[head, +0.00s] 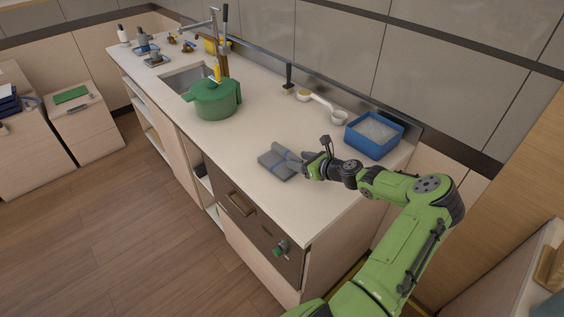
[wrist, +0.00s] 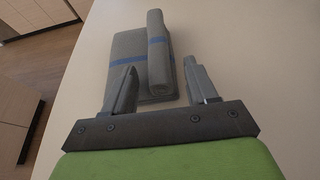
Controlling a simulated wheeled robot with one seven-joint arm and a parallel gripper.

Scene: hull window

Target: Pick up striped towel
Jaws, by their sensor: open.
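The striped towel (head: 274,167) is grey with a blue stripe and lies on the pale counter, left of my gripper in the head view. In the wrist view the towel (wrist: 129,47) shows as a flat folded part with a rolled part along its right side. My gripper (head: 300,161) is at the towel's right side in the head view. In the wrist view my gripper (wrist: 166,84) is open, its left finger overlapping the flat part and its right finger to the right of the roll. I cannot tell whether the fingers touch the towel.
A green pot (head: 213,101) stands by the sink (head: 187,77) further left. A blue bin (head: 372,139) and a white ladle-like utensil (head: 322,104) are at the back right. Bare counter (head: 240,140) lies between pot and towel; the front edge is close to the towel.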

